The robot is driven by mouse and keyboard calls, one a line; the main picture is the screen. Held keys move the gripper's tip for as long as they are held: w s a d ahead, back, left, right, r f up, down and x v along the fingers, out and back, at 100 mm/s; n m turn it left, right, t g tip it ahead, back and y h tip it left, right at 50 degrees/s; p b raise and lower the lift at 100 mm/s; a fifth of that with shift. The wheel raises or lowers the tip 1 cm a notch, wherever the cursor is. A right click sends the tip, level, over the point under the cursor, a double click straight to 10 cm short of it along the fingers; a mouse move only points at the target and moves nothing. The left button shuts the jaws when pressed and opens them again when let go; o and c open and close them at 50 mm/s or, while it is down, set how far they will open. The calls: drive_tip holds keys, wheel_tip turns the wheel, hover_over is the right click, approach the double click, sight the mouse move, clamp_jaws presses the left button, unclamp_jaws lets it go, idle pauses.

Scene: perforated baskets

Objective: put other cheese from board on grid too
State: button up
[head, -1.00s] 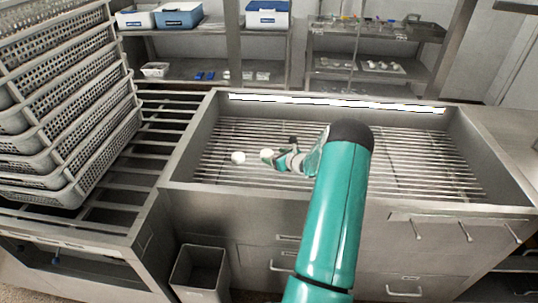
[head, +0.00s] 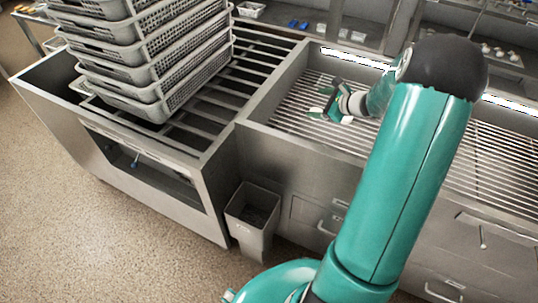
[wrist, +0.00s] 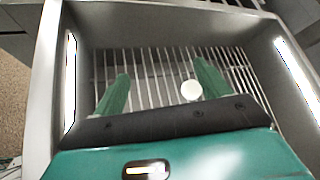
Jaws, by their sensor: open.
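A round white cheese (wrist: 191,90) shows in the wrist view on or just above the metal grid (wrist: 150,65), close to the inner side of the right finger. My gripper (wrist: 160,70) is open, its two green fingers spread above the grid. I cannot tell whether the cheese touches the finger. In the head view my gripper (head: 323,104) is low over the left part of the grid (head: 290,115), with a small white piece (head: 346,119) beside it, probably the cheese. A second cheese and the board are not clearly visible now.
The grid lies inside a steel basin with raised walls (head: 262,100). A stack of perforated baskets (head: 150,60) stands on a slatted rack (head: 215,110) to the left. A grey bin (head: 252,215) stands on the floor in front. Shelves are behind.

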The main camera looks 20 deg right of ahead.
drive_tip(key=s+a+r+n+g, duration=0.25)
drive_tip(key=a+r+n, duration=0.2)
drive_tip(key=a, duration=0.35)
drive_tip(key=s+a+r+n+g, duration=0.1)
drive_tip(key=s+a+r+n, duration=0.35)
drive_tip(key=a, duration=0.45)
drive_tip(key=s+a+r+n+g, duration=0.2)
drive_tip(key=a+r+n, duration=0.25)
drive_tip(key=a, duration=0.35)
drive_tip(key=s+a+r+n+h, duration=0.2)
drive_tip(key=s+n, duration=0.4)
drive_tip(key=s, duration=0.3)
drive_tip(key=s+a+r+n+h, duration=0.1)
drive_tip(key=s+a+r+n, duration=0.1)
drive_tip(key=s+a+n, duration=0.2)
drive_tip(key=shift+s+a+r+n+h, duration=0.15)
drive_tip(key=shift+s+a+n+h, duration=0.2)
drive_tip(key=shift+s+n, duration=1.7)
drive_tip(key=shift+s+m, duration=0.45)
drive_tip(key=shift+m, duration=0.05)
